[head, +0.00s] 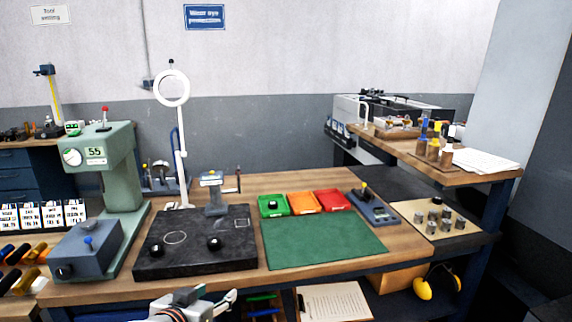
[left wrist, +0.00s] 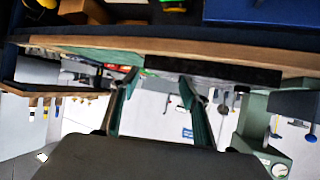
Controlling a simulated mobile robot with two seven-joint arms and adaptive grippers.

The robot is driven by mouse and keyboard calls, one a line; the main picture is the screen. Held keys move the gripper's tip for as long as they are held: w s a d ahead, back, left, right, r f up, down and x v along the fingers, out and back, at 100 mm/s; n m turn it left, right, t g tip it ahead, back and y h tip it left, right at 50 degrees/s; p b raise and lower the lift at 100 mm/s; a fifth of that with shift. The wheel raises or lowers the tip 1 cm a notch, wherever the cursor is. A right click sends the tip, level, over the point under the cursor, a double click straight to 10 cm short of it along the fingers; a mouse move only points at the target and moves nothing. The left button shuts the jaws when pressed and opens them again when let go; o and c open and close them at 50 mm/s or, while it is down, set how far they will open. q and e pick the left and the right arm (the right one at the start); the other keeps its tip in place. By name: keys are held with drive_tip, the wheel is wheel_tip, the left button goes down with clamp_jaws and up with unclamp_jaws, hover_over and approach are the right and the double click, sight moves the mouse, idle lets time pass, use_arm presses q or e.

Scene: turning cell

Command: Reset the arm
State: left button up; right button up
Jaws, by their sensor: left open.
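My left gripper (head: 212,303) shows at the bottom edge of the head view, in front of the bench's front edge and below the black plate. In the left wrist view its two fingers (left wrist: 158,84) stand apart with nothing between them. That view is upside down, with the wooden bench edge (left wrist: 90,44) crossing beyond the fingertips. The gripper is apart from everything on the bench. Most of my left arm is cut off by the picture edge. My right gripper shows in neither view.
On the wooden bench (head: 318,183) are a green press (head: 110,160), a black plate (head: 185,262) with dark knobs, a ring lamp (head: 172,88), a green mat (head: 320,238), and green, orange and red trays (head: 303,204). A board with metal parts (head: 460,231) lies right. Yellow earmuffs (head: 424,289) hang below.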

use_arm(q)
drive_tip(key=s+a+f, duration=0.1)
drive_tip(key=s+f, duration=0.4)
drive_tip(key=f, duration=0.3)
drive_tip(key=s+f+m+g, duration=0.1)
drive_tip(key=s+f, duration=0.3)
drive_tip(key=f, duration=0.4)
drive_tip(key=s+a+f, duration=0.1)
drive_tip(key=s+f, duration=0.4)
drive_tip(key=f, duration=0.4)
drive_tip(key=s+a+f, duration=0.4)
drive_tip(key=s+f, duration=0.2)
drive_tip(key=s, duration=0.3)
drive_tip(key=shift+s+f+m+g, duration=0.3)
drive_tip(key=shift+f+m, duration=0.05)
drive_tip(key=shift+m, duration=0.05)
